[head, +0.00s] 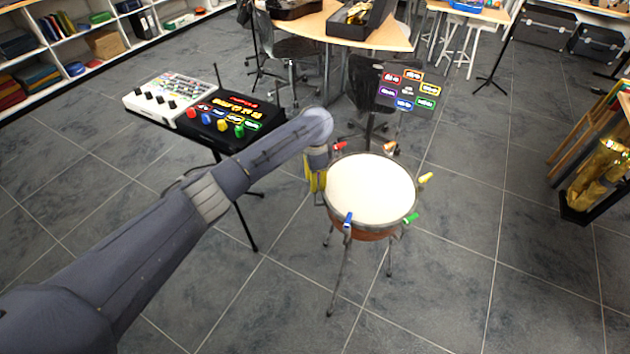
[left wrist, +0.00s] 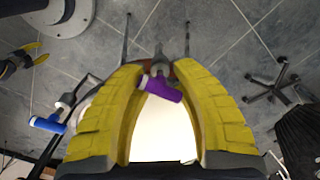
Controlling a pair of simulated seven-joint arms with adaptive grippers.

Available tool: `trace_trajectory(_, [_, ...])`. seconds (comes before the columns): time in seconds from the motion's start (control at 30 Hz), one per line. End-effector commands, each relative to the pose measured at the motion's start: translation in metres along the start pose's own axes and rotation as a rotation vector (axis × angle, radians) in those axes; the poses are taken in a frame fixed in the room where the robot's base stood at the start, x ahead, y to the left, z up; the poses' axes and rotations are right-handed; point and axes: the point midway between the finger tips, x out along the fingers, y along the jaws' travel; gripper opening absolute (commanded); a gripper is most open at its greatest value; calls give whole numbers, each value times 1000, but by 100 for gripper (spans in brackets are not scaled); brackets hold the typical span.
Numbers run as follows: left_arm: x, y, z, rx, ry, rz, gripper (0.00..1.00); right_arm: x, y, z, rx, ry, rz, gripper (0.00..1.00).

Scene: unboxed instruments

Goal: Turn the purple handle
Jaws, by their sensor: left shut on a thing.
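A drum with a white head (head: 370,188) stands on thin metal legs in the middle of the head view. Coloured handles sit around its rim: red (head: 340,146), orange (head: 389,147), yellow (head: 426,178), green (head: 411,218) and blue (head: 348,222). My left gripper (head: 317,180) is at the drum's left rim and hides the purple handle there. In the left wrist view the purple handle (left wrist: 163,90) lies between the yellow fingers of my left gripper (left wrist: 164,72), which is shut on it. My right gripper (left wrist: 37,53) shows at the left edge there, its fingers apart.
A mixer (head: 168,97) and a black control box (head: 232,118) with coloured knobs stand on a stand left of the drum. A panel with coloured labels (head: 408,89) stands behind the drum. A chair (head: 368,85) is near it.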

Motion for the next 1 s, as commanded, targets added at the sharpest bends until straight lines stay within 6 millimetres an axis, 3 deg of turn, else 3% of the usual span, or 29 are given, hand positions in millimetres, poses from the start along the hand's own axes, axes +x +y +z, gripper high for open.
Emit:
trace_trajectory(0.17, [-7, -3, -3, 0, 8, -9, 0, 0, 0, 0, 0, 0, 0, 35])
trace_trajectory(0.2, [-7, -3, -3, 0, 9, -9, 32, 0, 0, 0, 0, 0, 0, 35])
trace_trajectory(0.33, [-5, -2, -3, 0, 7, -7, 46, 0, 0, 0, 0, 0, 0, 35])
trace_trajectory(0.67, [-6, -1, -1, -2, 4, -3, 46, 0, 2, 1, -1, -1, 1, 35])
trace_trajectory(1.0, [-56, -2, -1, 1, 4, -8, 46, 0, 0, 0, 0, 0, 0, 35])
